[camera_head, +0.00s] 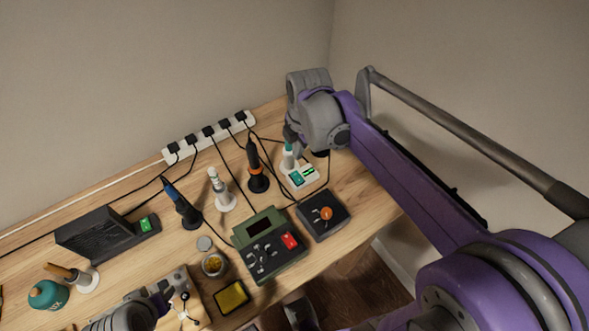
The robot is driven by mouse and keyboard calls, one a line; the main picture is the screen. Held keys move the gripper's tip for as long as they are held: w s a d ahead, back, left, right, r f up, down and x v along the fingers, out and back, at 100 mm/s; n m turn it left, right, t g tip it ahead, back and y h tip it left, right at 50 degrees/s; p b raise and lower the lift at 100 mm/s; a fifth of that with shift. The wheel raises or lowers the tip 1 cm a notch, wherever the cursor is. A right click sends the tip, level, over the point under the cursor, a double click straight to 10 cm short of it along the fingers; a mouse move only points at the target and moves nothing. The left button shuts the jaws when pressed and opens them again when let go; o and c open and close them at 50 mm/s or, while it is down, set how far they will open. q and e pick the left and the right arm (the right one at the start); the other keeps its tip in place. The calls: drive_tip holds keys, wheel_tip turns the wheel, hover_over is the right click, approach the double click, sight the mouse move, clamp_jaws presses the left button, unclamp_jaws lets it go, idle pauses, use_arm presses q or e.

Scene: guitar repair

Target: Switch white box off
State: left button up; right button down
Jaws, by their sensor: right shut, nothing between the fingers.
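The white box (303,182) sits on the workbench at the back right, with a lit green display and a teal part on its top. The gripper and arm hide the area behind the box. Part of my left arm (134,314) shows at the bottom left; its finger state is unclear.
An orange-ringed iron in a stand (256,170) stands just left of the box. A green control unit (268,247) and a dark box with an orange knob (323,216) lie in front. A power strip (208,136) with several plugs and cables runs along the back.

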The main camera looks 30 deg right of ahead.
sight(294, 175)
use_arm(q)
drive_tip(key=shift+s+f+b, duration=0.1)
drive_tip(key=shift+f+b, duration=0.45)
drive_tip(key=shift+f, duration=0.15)
use_arm(e)
drive_tip(key=f, duration=0.3)
drive_tip(key=w+f, duration=0.1)
drive_tip(key=f, duration=0.6)
drive_tip(key=shift+w+f, duration=0.25)
drive_tip(key=shift+f, duration=0.15)
